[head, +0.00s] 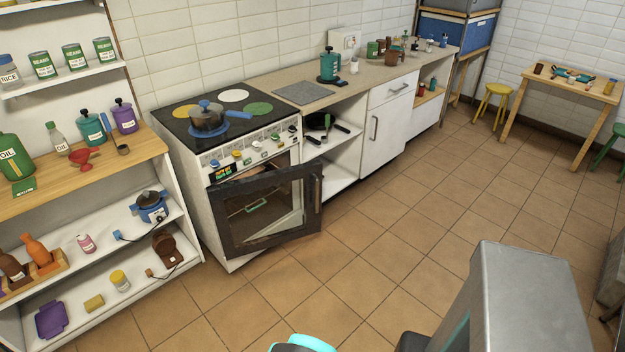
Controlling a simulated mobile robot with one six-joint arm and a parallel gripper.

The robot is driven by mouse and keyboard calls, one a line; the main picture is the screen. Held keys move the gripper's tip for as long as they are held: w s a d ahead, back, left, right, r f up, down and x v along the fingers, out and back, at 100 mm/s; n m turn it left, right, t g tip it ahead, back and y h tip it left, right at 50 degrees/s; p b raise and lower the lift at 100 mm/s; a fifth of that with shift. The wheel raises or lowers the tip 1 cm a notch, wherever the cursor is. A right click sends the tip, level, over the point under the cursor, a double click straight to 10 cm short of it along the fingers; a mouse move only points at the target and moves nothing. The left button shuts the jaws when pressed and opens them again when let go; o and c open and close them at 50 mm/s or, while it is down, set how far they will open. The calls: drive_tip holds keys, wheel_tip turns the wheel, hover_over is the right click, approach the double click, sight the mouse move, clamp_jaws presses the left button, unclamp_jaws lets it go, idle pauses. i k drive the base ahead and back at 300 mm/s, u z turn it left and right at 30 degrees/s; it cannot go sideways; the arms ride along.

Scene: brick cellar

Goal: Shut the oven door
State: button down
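The oven (222,215) is a white stove with a black hob, standing against the tiled wall left of centre. Its dark-framed glass oven door (262,240) stands partly open. The door meets the oven at its left side, and its right side is swung out into the room. An upright handle (317,194) is on the door's right edge. Part of the lit oven inside shows above the door and through its glass. My gripper is not in view; only parts of my own body show at the bottom and lower right.
A pot (207,118) sits on the hob. A wooden-topped shelf unit (80,178) with bottles and jars stands left of the oven. A counter with a white cabinet (388,127) runs to its right. The tiled floor (400,230) before the door is clear.

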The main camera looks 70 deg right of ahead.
sight(311, 171)
drive_tip(key=u, duration=0.9)
drive_tip(key=k, duration=1.3)
drive_tip(key=z, duration=1.85)
drive_tip(key=i, duration=0.2)
drive_tip(key=u, duration=0.75)
